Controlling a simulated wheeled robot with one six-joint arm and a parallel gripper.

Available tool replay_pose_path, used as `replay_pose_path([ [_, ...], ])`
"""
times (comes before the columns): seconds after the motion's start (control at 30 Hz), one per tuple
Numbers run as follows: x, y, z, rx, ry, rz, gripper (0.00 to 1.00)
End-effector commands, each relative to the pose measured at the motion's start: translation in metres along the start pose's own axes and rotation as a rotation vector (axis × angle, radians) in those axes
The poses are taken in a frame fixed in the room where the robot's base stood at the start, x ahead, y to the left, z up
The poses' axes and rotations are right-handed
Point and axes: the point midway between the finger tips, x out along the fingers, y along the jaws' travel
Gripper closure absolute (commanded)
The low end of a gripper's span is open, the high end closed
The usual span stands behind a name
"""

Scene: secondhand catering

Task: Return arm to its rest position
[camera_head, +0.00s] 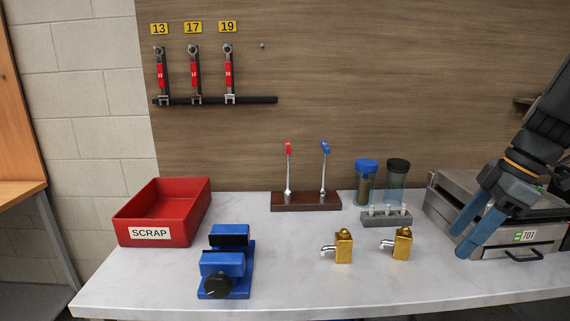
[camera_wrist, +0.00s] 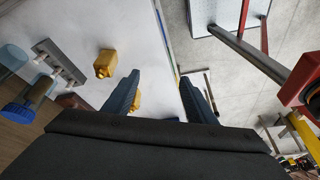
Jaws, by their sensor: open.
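My gripper (camera_head: 471,222) is at the right in the head view, with its blue fingers pointing down and left in front of the grey metal case (camera_head: 436,193) labelled E701. Its fingers also show in the wrist view (camera_wrist: 158,88), spread apart with nothing between them. Two gold taps stand on the bench to the left of my gripper, a nearer-to-gripper one (camera_head: 403,243) and a farther one (camera_head: 343,246). In the wrist view a gold tap (camera_wrist: 106,62) lies left of the fingers, and another is partly hidden behind the left finger.
The white bench (camera_head: 300,285) has a clear front strip. On it are a red SCRAP bin (camera_head: 165,211), a blue vise (camera_head: 226,265), a wooden stand with two levers (camera_head: 306,201), two lidded jars (camera_head: 366,182) and a grey rack (camera_head: 386,217). Wrenches (camera_head: 194,75) hang on the wall.

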Motion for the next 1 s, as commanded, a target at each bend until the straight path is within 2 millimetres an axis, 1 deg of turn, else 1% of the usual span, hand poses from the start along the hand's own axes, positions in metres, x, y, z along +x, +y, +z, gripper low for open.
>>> replay_pose_path([
  [0.27, 0.022, -0.009, -0.007, 0.119, -0.047, -0.013, 0.49],
  [0.47, 0.046, -0.019, -0.015, 0.254, -0.101, -0.014, 0.49],
  [0.67, 0.08, -0.037, -0.028, 0.449, -0.18, 0.011, 0.49],
  [0.8, 0.111, -0.057, -0.038, 0.636, -0.24, 0.063, 0.49],
  [1.0, 0.149, -0.086, -0.052, 0.885, -0.279, 0.169, 0.49],
])
